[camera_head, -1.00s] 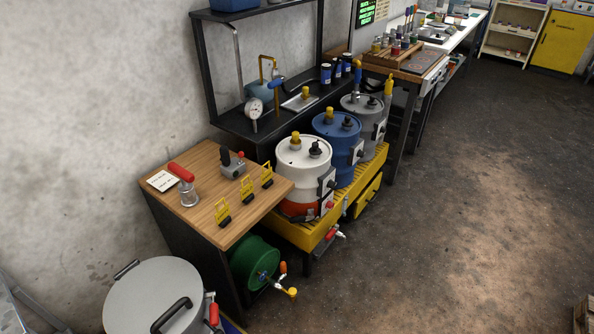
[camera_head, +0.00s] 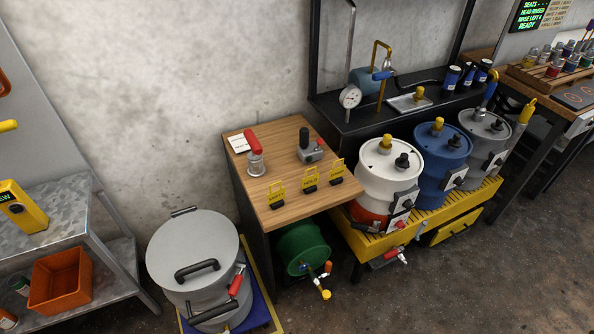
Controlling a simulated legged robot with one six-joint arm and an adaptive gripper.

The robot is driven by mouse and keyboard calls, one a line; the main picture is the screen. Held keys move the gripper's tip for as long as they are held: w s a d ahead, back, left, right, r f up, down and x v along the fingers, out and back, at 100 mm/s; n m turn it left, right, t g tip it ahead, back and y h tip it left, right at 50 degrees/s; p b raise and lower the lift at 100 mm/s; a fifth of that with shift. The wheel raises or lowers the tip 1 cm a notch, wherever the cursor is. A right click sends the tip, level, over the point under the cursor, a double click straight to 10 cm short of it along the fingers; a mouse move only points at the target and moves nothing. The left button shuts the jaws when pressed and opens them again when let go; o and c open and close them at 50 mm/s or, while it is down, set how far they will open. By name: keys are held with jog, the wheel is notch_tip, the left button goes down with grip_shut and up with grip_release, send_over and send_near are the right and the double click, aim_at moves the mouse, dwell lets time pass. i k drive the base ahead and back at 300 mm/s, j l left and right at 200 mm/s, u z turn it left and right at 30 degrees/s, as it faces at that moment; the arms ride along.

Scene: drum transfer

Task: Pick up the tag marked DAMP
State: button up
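Three small yellow tags stand in a row along the front edge of the wooden table (camera_head: 262,150). They are the left tag (camera_head: 277,194), the middle tag (camera_head: 310,180) and the right tag (camera_head: 337,171). Each stands upright in a dark base. Their lettering is too small to read, so I cannot tell which one is marked DAMP. My gripper is not in view.
A red-handled glass jar (camera_head: 255,160), a grey device (camera_head: 309,150) and a white card (camera_head: 238,143) share the tabletop. A large grey lidded drum (camera_head: 195,250) stands at left, near metal shelving (camera_head: 60,208). White (camera_head: 390,170) and blue drums (camera_head: 433,155) stand right.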

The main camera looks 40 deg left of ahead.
aim_at(335, 176)
jog(key=i+j+u, duration=0.15)
jog(key=u, duration=0.3)
jog(key=i+u, duration=0.65)
jog(key=u, duration=0.25)
jog(key=i+u, duration=0.25)
jog(key=i, duration=0.25)
